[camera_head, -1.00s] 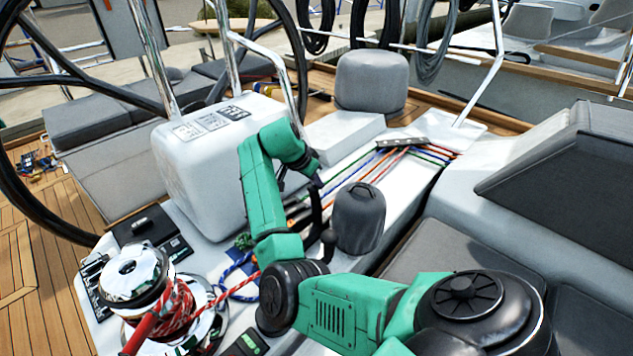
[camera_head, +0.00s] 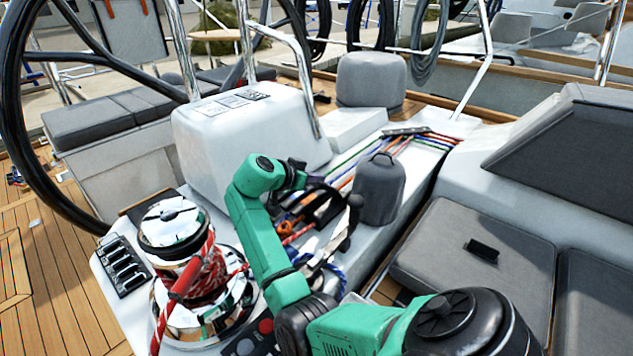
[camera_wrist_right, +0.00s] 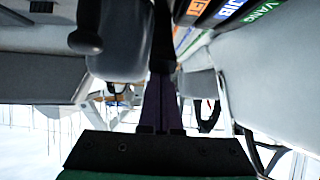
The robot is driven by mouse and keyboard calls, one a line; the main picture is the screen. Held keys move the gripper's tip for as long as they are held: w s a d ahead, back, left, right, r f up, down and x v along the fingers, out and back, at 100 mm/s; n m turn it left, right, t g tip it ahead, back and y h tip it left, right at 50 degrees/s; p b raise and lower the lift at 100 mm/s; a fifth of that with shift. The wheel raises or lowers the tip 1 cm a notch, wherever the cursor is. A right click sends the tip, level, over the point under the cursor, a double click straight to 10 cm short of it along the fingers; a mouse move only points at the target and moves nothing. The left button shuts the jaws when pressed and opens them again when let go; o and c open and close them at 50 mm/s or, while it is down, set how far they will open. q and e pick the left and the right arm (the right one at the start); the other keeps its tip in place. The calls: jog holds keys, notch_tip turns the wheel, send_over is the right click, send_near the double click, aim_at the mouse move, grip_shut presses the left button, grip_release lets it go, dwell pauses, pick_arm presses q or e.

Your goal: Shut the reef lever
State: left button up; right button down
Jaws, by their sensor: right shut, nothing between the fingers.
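A bank of dark rope-clutch levers (camera_head: 318,207) sits on the white deck between the winch and the grey bag. One lever (camera_head: 350,222), black-knobbed, stands up apart from the others, right of my right gripper. A knob-ended lever (camera_wrist_right: 86,28) also shows at the upper left of the right wrist view. I cannot read a reef label on either. My right gripper (camera_head: 308,180) is beyond the clutch bank, partly hidden by its own wrist. In the right wrist view its fingers (camera_wrist_right: 161,95) are shut and empty, apart from the knob. My left gripper is out of view.
A chrome winch (camera_head: 180,235) with red rope stands left of my right arm. A grey bag (camera_head: 379,188) stands close on the right, with a white box (camera_head: 240,135) behind. Coloured lines run back along the deck. Orange, blue and green labels (camera_wrist_right: 235,8) show in the wrist view.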

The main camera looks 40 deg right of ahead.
jog(key=shift+a+f+b, duration=0.5)
jog(key=shift+a+f, duration=0.2)
jog(key=shift+a, duration=0.1)
jog(key=shift+r, duration=0.1)
notch_tip(320, 180, up, 20)
dwell(0.3)
dwell(0.4)
